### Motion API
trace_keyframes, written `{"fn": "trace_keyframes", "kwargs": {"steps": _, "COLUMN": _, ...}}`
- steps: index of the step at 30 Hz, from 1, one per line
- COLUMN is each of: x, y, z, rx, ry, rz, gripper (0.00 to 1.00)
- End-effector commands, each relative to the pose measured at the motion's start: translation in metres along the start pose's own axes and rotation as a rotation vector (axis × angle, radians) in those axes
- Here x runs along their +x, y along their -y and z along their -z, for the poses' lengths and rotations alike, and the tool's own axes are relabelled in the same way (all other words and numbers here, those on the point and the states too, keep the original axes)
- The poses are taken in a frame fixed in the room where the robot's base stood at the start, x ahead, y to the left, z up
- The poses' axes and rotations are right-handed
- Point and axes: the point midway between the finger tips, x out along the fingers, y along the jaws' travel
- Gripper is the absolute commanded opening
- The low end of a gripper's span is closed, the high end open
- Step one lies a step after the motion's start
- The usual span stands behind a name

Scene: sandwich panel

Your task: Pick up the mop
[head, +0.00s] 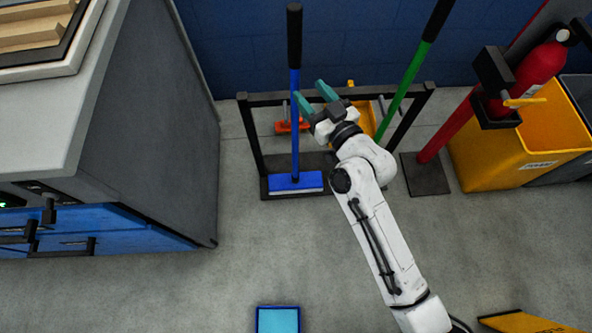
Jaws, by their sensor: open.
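A long-handled cleaning tool with a blue pole, black grip and flat blue head (296,182) stands upright in a dark rack; it looks like the mop, but I cannot be sure. A second pole, green with a black grip (404,92), leans in the rack's right side; its lower end is hidden behind my arm. My gripper (311,95) is open, with two teal fingers pointing up and left. The left fingertip appears just right of the blue pole. Nothing shows between the fingers, and I cannot tell the depth gap to the pole.
The dark rack (252,135) stands near the blue wall. An orange item (290,127) is behind the blue pole. A grey cabinet (150,110) is at left. A red fire extinguisher (533,75) and yellow bin (490,165) are at right. The front floor is mostly free.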

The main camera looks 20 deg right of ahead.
Motion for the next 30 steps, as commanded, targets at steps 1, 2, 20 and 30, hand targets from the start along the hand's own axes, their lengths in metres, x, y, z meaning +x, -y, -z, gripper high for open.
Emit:
{"fn": "trace_keyframes", "kwargs": {"steps": 1, "x": 0.008, "y": 0.000, "z": 0.001, "rx": 0.000, "ry": 0.000, "rz": -0.001, "gripper": 0.53}}
{"fn": "trace_keyframes", "kwargs": {"steps": 2, "x": 0.011, "y": -0.001, "z": 0.001, "rx": 0.000, "ry": -0.001, "rz": -0.001, "gripper": 0.53}}
{"fn": "trace_keyframes", "kwargs": {"steps": 20, "x": 0.070, "y": 0.002, "z": 0.002, "rx": -0.001, "ry": 0.002, "rz": 0.001, "gripper": 0.53}}
{"fn": "trace_keyframes", "kwargs": {"steps": 30, "x": 0.071, "y": 0.002, "z": 0.002, "rx": 0.000, "ry": 0.002, "rz": 0.000, "gripper": 0.45}}
